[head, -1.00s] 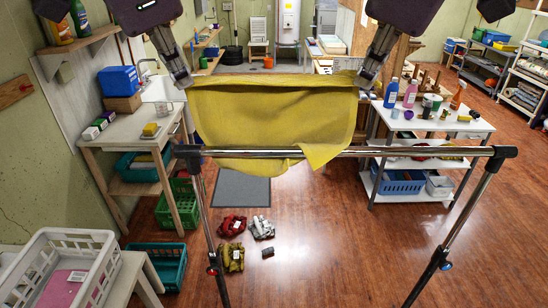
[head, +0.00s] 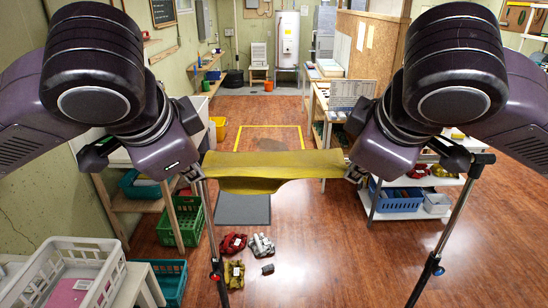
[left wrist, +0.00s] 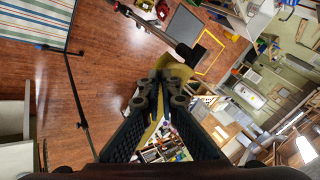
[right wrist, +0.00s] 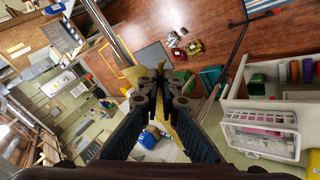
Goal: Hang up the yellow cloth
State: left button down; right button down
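The yellow cloth (head: 270,170) is stretched level between my two grippers in the head view, with a short flap hanging below its near edge. The clothes rack (head: 436,235) stands beneath it; its rail is mostly hidden by the cloth and my arms, so I cannot tell whether the cloth touches it. My left gripper (head: 192,176) holds the cloth's left end. In the left wrist view its fingers (left wrist: 165,75) are closed on yellow fabric. My right gripper (head: 354,174) holds the right end; in the right wrist view its fingers (right wrist: 150,75) are closed on fabric too.
A white laundry basket (head: 68,272) stands at lower left, near a green crate (head: 182,220). A white shelf with a blue basket (head: 398,198) stands at right. Red, grey and yellow bundles (head: 235,242) lie on the floor behind the rack.

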pick_arm(q)
jog(key=shift+s+f, duration=0.2)
jog(key=shift+s, duration=0.3)
pick_arm(e)
jog(key=shift+s+f, duration=0.2)
jog(key=shift+s, duration=0.3)
pick_arm(q)
jog(key=c, duration=2)
grip_release()
jog(key=shift+w+f, duration=0.1)
jog(key=shift+w, duration=0.2)
pick_arm(e)
jog(key=c, duration=2)
grip_release()
jog(key=shift+w+f, duration=0.1)
jog(key=shift+w, duration=0.2)
pick_arm(q)
jog(key=shift+o, duration=0.2)
jog(key=shift+s, duration=0.1)
pick_arm(e)
jog(key=shift+o, duration=0.2)
jog(key=shift+s, duration=0.1)
pick_arm(q)
jog(key=shift+s, duration=0.1)
pick_arm(e)
jog(key=shift+s, duration=0.1)
pick_arm(q)
jog(key=shift+s, duration=0.1)
pick_arm(e)
jog(key=shift+s, duration=0.1)
